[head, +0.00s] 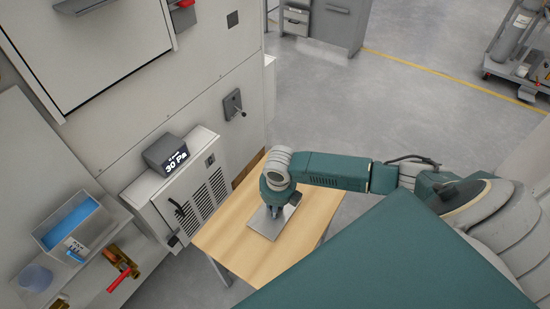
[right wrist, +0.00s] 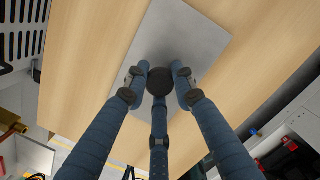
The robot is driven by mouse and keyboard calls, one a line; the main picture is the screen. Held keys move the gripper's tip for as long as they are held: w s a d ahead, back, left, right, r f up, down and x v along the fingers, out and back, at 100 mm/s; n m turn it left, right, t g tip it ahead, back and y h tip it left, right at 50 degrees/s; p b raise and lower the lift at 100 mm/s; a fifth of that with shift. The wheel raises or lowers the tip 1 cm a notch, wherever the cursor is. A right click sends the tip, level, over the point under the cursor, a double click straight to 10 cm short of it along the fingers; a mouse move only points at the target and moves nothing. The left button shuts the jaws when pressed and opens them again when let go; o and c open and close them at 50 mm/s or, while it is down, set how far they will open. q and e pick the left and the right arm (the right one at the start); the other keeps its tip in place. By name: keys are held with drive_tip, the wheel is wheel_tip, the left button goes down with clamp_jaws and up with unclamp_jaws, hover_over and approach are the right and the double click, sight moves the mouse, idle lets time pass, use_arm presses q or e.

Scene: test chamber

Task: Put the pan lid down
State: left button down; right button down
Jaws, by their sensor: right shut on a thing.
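The pan lid (head: 268,227) is a flat grey rectangular plate at the wooden table in the head view. It fills the upper middle of the right wrist view (right wrist: 190,35), with a round black knob (right wrist: 160,80) at its centre. My right gripper (head: 274,210) points straight down over the lid. In the right wrist view its blue fingers (right wrist: 160,88) are closed around the knob. The lid looks level and at or very near the tabletop; I cannot tell whether it touches. My left gripper is out of view.
The wooden table (head: 236,251) has bare surface around the lid. A wall unit with a "30 Pa" display (head: 175,160) stands left of it. A shelf at the lower left holds a blue-lined tray (head: 92,243) and a red-handled valve (head: 119,270). Grey floor lies beyond.

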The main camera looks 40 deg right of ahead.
drive_tip(key=shift+f, duration=0.1)
drive_tip(key=c, duration=1.4)
unclamp_jaws()
drive_tip(key=shift+c, duration=0.2)
drive_tip(key=shift+r, duration=0.6)
wheel_tip(320, 180, up, 11)
drive_tip(key=s, duration=0.1)
drive_tip(key=shift+s+a+p, duration=0.15)
drive_tip(key=shift+s+p, duration=0.05)
drive_tip(key=shift+p, duration=0.2)
